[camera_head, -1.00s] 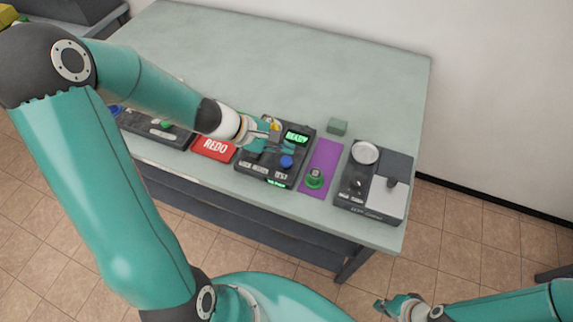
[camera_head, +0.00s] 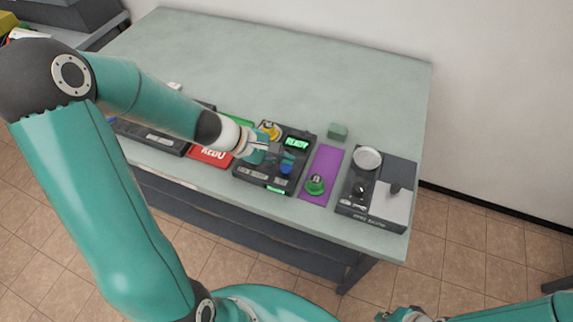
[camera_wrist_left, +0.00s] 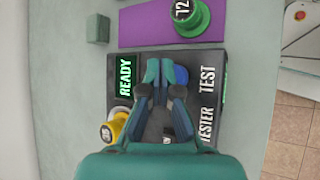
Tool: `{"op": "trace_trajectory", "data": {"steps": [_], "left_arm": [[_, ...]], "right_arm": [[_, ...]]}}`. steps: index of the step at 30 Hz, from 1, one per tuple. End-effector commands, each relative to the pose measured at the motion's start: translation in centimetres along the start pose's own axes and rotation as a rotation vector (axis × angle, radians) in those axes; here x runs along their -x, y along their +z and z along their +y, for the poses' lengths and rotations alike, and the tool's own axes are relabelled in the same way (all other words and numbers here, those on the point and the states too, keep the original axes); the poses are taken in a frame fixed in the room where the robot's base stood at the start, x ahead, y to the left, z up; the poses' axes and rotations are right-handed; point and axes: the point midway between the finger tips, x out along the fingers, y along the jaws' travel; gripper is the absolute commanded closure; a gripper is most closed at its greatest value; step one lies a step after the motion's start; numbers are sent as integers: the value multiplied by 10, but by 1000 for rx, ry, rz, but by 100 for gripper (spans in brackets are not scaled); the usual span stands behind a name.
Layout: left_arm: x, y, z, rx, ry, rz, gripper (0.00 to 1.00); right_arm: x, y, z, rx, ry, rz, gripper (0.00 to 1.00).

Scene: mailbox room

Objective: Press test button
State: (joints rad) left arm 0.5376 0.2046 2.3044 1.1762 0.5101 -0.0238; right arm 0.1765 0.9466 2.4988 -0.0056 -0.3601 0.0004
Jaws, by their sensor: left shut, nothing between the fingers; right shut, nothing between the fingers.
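The black tester (camera_head: 248,178) lies on the table with a lit green READY display (camera_head: 297,142). Its blue button (camera_head: 285,169) sits near the front, and in the left wrist view the blue button (camera_wrist_left: 181,74) is beside the TEST label (camera_wrist_left: 207,80). My left gripper (camera_head: 287,158) is shut and empty, over the tester. In the left wrist view its fingertips (camera_wrist_left: 160,70) appear just left of the blue button and partly cover it. I cannot tell whether they touch it. My right gripper (camera_head: 402,314) is shut and empty at the bottom edge, off the table.
A purple mat (camera_head: 327,163) with a green weight-like piece (camera_head: 315,185) lies right of the tester. Further right is a device with a round silver plate (camera_head: 367,158). A yellow piece (camera_head: 270,131) stands at the tester's back. A red REDO pad (camera_head: 208,156) is left. The table's back is clear.

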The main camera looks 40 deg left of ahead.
Motion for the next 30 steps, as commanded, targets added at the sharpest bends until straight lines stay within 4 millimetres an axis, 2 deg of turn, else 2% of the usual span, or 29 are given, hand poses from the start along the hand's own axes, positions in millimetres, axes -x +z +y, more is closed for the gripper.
{"op": "trace_trajectory", "data": {"steps": [20, 30], "left_arm": [[-1, 0, 0, -1, -1, -1, 100], [-6, -4, -4, -3, -1, -1, 100]], "right_arm": [[0, 0, 0, 0, 0, 0, 100], [-10, 0, 4, 0, 0, 0, 100]]}}
